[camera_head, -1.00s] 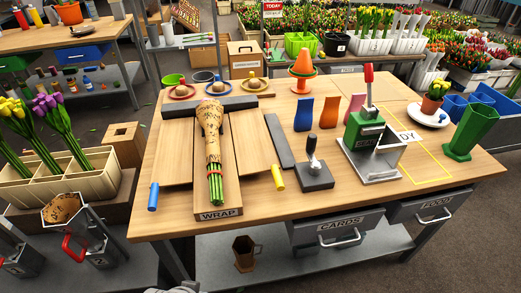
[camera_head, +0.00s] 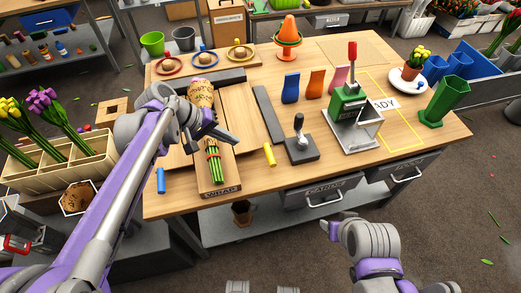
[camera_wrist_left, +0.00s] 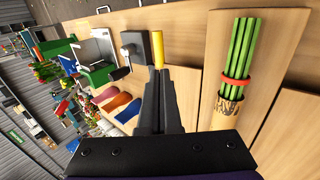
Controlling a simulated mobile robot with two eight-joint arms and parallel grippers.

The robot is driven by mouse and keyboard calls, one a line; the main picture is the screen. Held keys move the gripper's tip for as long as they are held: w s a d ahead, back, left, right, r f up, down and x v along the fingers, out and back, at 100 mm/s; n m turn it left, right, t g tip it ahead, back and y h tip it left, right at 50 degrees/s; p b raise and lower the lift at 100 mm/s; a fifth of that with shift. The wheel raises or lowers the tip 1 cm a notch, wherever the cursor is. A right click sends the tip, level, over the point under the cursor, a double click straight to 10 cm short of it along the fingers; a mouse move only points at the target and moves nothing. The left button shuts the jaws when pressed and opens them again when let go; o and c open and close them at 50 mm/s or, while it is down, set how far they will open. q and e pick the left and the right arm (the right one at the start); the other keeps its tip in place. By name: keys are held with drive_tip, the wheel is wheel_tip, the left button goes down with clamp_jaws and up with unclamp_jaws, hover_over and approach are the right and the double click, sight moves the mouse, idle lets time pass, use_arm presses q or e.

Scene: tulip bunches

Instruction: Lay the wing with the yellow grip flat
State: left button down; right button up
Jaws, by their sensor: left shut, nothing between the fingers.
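The wooden wing (camera_head: 239,112) with the yellow grip (camera_head: 269,155) lies along the right side of the central wrap board (camera_head: 217,180). I cannot tell its exact tilt. My left gripper (camera_head: 236,140) is shut and empty, over the wing and left of the yellow grip. In the left wrist view, the fingertips (camera_wrist_left: 157,75) point at the yellow grip (camera_wrist_left: 158,52), which shows just beyond them; contact is unclear. A paper-wrapped tulip bunch (camera_head: 203,94) lies on the board, stems to the front, partly hidden by my gripper. My right arm is at lower right; its fingers are not clear.
A blue grip (camera_head: 161,180) is at the board's left. Bare tabletop lies in front of the stamp.

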use_arm(q)
approach(267, 156)
drive_tip(key=x, duration=0.6)
drive_tip(key=shift+d+f, duration=0.1)
drive_tip(key=shift+d, duration=0.3)
use_arm(e)
drive_tip(key=shift+f, duration=0.25)
use_arm(q)
drive_tip(key=shift+w+d+f+b, duration=0.15)
drive_tip(key=shift+d+f+b, duration=0.1)
drive_tip(key=shift+f+b, duration=0.55)
drive_tip(key=shift+f, duration=0.15)
drive_tip(key=shift+s, duration=0.3)
use_arm(e)
drive_tip(key=shift+s+a+f, duration=0.25)
drive_tip(key=shift+s+f, duration=0.15)
drive_tip(key=shift+f, duration=0.35)
